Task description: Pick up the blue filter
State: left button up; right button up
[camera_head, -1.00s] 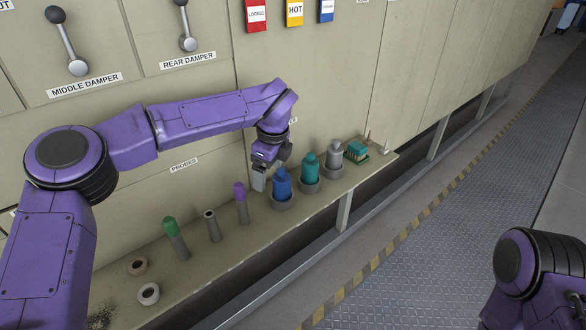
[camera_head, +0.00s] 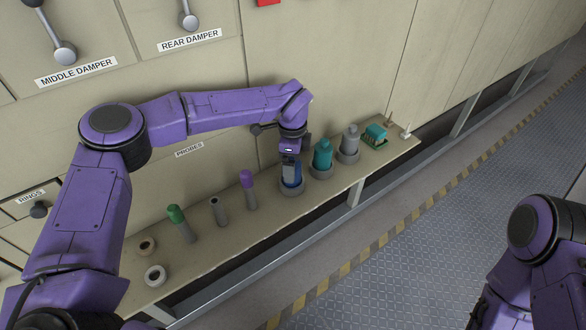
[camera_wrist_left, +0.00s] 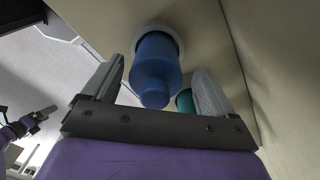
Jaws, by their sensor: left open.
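The blue filter (camera_head: 290,176) stands in a grey ring holder on the shelf, partly hidden behind my left gripper (camera_head: 289,160). In the left wrist view the blue filter (camera_wrist_left: 156,72) shows as a blue bottle shape between the two fingers, its narrow end toward the gripper. My left gripper (camera_wrist_left: 153,88) is open there, with a finger on each side of the filter; whether either touches it I cannot tell. My right arm shows at the lower right of the head view, but its gripper is out of frame.
A teal filter (camera_head: 322,155) and a grey filter (camera_head: 350,140) stand right of the blue one. Left are a purple-topped probe (camera_head: 248,190), a grey tube (camera_head: 219,211), a green-topped probe (camera_head: 182,223) and two rings. The panel wall rises behind the shelf (camera_head: 205,258).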

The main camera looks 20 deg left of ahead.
pick_arm(q)
jog(key=shift+f, duration=0.1)
jog(key=shift+s, duration=0.2)
jog(key=shift+s+r, duration=0.15)
jog(key=shift+r, duration=0.05)
jog(key=shift+c, duration=1.2)
jog(key=c, duration=1)
jog(key=shift+o, duration=0.2)
jog(key=shift+w+r+b, duration=0.2)
jog(key=shift+r+b, duration=0.1)
jog(key=shift+r, duration=0.1)
jog(key=s+d+r+b, duration=0.7)
jog(key=s+d+r, duration=0.1)
jog(key=s+r, duration=0.3)
jog(key=shift+s+r, duration=0.35)
jog(key=shift+r, duration=0.25)
